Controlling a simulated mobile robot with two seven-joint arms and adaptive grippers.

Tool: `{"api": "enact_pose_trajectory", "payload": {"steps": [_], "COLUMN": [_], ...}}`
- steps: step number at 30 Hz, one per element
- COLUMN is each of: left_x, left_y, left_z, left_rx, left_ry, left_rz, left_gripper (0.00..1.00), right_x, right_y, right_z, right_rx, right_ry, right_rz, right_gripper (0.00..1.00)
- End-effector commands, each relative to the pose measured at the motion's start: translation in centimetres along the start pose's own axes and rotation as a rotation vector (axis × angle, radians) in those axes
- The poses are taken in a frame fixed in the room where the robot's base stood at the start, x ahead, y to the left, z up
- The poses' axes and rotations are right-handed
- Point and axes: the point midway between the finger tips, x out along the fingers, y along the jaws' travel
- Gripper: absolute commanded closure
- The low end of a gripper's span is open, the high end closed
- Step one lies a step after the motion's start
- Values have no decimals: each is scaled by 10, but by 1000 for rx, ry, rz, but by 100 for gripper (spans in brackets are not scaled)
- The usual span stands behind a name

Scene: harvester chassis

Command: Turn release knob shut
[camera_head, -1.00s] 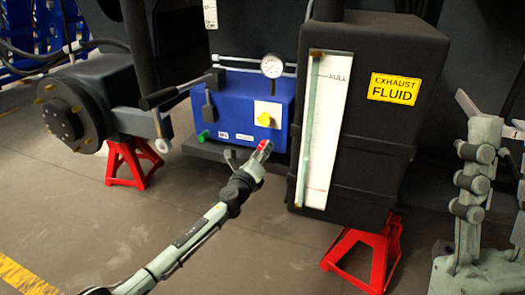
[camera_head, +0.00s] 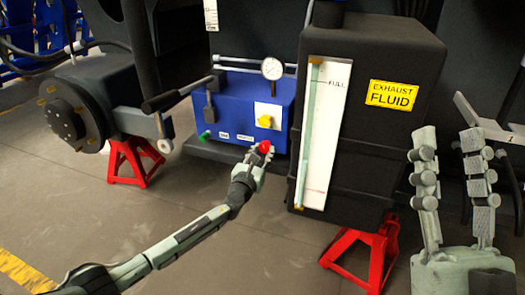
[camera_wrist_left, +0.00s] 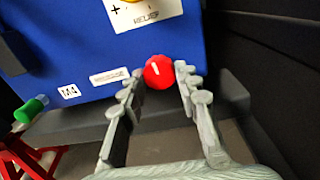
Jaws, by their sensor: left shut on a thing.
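The blue pump unit (camera_head: 228,105) stands in the middle of the head view, with a red round knob (camera_head: 265,147) low on its front. The red knob (camera_wrist_left: 159,72) also shows in the left wrist view, with a white mark on its face. My left gripper (camera_head: 258,155) is at the red knob; in the left wrist view its fingers (camera_wrist_left: 160,78) lie on both sides of it, shut on it. A yellow knob (camera_head: 264,121) sits on a white plate above. My right gripper (camera_head: 448,140) stands at the right, fingers apart and empty.
A black exhaust fluid tank (camera_head: 385,130) with a level gauge stands close to the right of the pump. A black lever (camera_head: 165,101) sticks out left of it. A green knob (camera_wrist_left: 30,110) is at the lower left. Red stands (camera_head: 130,160) are on the floor.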

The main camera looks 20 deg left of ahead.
Motion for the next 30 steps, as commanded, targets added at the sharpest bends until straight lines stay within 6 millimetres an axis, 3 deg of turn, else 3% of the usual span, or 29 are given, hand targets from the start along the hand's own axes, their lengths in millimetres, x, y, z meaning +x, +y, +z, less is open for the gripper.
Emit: {"api": "enact_pose_trajectory", "payload": {"steps": [9, 24, 25, 30], "left_x": [0, 0, 0, 0], "left_y": [0, 0, 0, 0], "left_z": [-1, -1, -1, -1], "left_rx": [103, 120, 120, 119], "left_ry": [-2, -2, -2, -3], "left_rz": [1, 1, 0, 1], "left_gripper": [97, 97, 65, 47], "right_x": [1, 1, 1, 1], "right_y": [-1, -1, -1, -1], "right_z": [8, 9, 9, 9], "right_rx": [3, 3, 3, 3], "right_ry": [-56, -62, -62, -62], "right_rz": [-1, 0, 0, 0], "right_gripper": [60, 60, 60, 60]}}
